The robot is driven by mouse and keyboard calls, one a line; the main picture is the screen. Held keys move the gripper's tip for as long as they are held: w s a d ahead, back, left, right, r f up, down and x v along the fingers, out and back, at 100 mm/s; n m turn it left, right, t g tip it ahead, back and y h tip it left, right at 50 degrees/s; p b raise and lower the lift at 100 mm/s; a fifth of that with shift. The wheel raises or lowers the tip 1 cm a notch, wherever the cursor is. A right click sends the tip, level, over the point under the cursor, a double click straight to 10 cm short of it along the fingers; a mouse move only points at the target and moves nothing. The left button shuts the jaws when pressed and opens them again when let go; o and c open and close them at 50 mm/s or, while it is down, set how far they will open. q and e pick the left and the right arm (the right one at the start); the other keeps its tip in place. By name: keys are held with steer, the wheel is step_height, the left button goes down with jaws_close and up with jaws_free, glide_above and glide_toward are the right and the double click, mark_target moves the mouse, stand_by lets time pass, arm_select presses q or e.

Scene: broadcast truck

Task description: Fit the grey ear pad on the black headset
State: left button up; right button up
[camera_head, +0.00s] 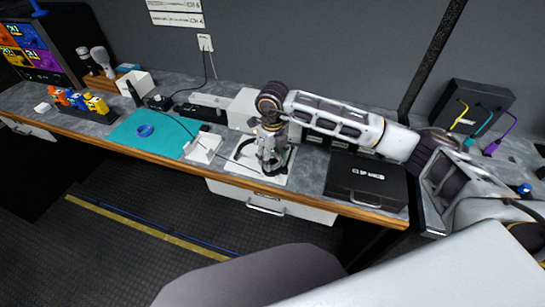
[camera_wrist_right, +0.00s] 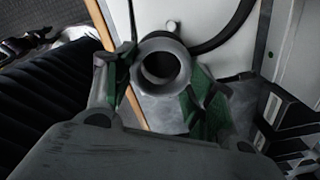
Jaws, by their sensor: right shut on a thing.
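The grey ear pad (camera_wrist_right: 161,88) is a round ring with a dark hole, held between the green-lined fingers of my right gripper (camera_wrist_right: 163,78) in the right wrist view. In the head view my right gripper (camera_head: 268,163) points down over a white tray, and the ear pad is too small to make out there. The black headset (camera_head: 290,160) is on that tray, partly hidden by the gripper. Its black curved band (camera_wrist_right: 228,32) shows beyond the ear pad in the right wrist view. I cannot tell whether pad and headset touch. My left gripper is not in view.
A black case (camera_head: 366,180) stands just right of the white tray (camera_head: 246,166). A small white stand (camera_head: 203,148) and a teal mat (camera_head: 130,140) with a blue ring (camera_head: 145,131) lie to the left. The wooden front edge of the counter is close.

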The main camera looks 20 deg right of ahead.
steer(key=shift+f+b, duration=0.8)
steer(key=shift+f, duration=0.15)
stand_by(0.5)
steer(key=o, duration=0.8)
steer(key=shift+o, duration=0.2)
steer(key=shift+r, duration=0.95)
step_height(320, 180, up, 10)
steer(key=shift+s, duration=0.15)
stand_by(0.4)
